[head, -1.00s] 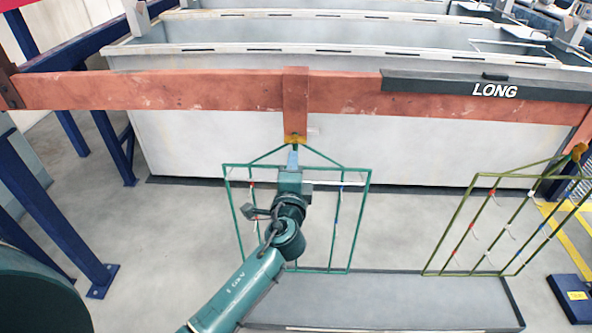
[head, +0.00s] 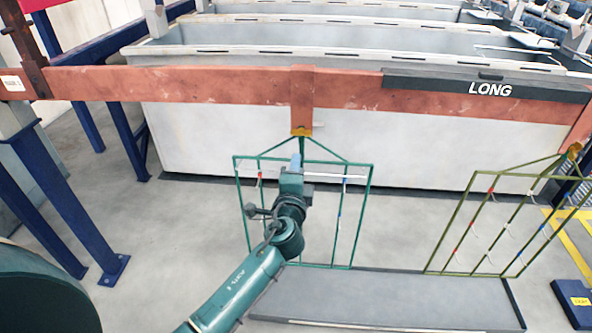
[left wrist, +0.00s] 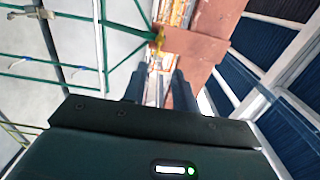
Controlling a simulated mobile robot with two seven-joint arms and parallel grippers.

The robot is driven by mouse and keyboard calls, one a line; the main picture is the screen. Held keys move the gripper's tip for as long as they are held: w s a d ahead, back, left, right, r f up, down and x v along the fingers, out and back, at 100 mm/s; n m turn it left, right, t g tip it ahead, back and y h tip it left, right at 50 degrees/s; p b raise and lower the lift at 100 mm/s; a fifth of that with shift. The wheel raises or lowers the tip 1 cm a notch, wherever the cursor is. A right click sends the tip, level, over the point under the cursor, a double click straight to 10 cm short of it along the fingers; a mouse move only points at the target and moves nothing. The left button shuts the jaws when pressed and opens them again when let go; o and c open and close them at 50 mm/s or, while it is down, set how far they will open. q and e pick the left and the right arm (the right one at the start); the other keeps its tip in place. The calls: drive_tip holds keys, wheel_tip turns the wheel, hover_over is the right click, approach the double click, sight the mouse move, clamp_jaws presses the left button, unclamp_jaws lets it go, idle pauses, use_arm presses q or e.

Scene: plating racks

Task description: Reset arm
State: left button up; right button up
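My left gripper (head: 297,160) is in front of the upper middle of a green wire rack (head: 364,205), just below the yellow hook (head: 301,131) on the red beam. The rack hangs upright below that hook; my arm hides part of its middle. In the left wrist view, my left gripper's two dark fingers (left wrist: 160,88) stand apart, with no object visible between them. The green rack's frame (left wrist: 102,45) and the yellow hook (left wrist: 157,39) are beyond the fingertips. My right gripper is in neither view.
The red beam (head: 220,88) crosses the view, with a dark "LONG" plate (head: 430,84) at right. An olive rack (head: 455,228) hangs at right. A grey tray (head: 390,298) lies below. Grey tanks (head: 220,140) stand behind; blue posts (head: 55,190) stand left.

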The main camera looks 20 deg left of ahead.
use_arm(q)
drive_tip(key=s+d+f+n+g+h, duration=0.3)
drive_tip(key=s+f+n+g+h, duration=0.15)
drive_tip(key=s+f, duration=0.9)
drive_tip(key=s+d+f+n+g+h, duration=0.1)
drive_tip(key=s+f+n, duration=0.1)
drive_tip(key=s+n, duration=0.2)
drive_tip(key=s+d+f+n+g+h, duration=0.1)
drive_tip(key=s+d+f+n+h, duration=0.1)
drive_tip(key=s, duration=0.9)
drive_tip(key=shift+f+n, duration=0.45)
drive_tip(key=shift+n, duration=0.5)
drive_tip(key=shift+d, duration=0.1)
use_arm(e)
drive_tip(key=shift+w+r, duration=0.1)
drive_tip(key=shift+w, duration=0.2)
